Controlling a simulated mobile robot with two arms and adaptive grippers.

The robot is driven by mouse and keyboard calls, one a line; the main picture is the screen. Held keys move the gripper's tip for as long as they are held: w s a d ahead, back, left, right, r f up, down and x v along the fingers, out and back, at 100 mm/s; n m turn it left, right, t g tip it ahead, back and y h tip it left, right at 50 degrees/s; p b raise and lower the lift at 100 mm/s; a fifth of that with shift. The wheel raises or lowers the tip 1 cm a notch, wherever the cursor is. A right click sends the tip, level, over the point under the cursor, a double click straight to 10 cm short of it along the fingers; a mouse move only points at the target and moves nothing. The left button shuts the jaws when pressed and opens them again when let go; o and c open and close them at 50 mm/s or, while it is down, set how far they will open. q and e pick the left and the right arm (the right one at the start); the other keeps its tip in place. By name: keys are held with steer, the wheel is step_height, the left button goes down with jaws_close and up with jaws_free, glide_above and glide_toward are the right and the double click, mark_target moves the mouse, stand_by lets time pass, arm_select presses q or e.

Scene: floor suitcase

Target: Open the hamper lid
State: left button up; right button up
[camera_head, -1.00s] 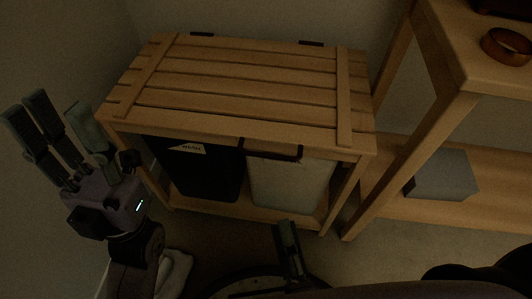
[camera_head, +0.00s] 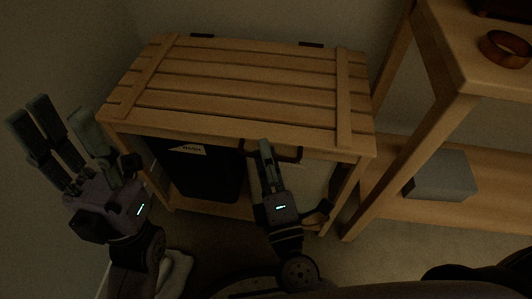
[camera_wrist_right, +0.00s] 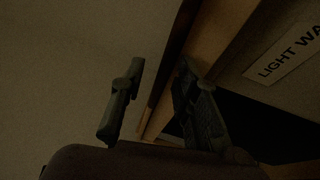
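The hamper lid (camera_head: 235,88) is a slatted wooden top with two cross battens. It lies flat and closed on the wooden frame. My left gripper (camera_head: 55,115) is open and empty, left of the hamper's front left corner.
A dark bag (camera_head: 203,172) and a light bag (camera_head: 315,178) hang under the lid; a "LIGHT WA..." label (camera_wrist_right: 288,52) shows in the wrist view. A wooden shelf (camera_head: 455,75) with a brown ring and a grey box (camera_head: 441,174) stands close on the right.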

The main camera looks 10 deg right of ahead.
steer(key=shift+c, duration=0.6)
jaws_close()
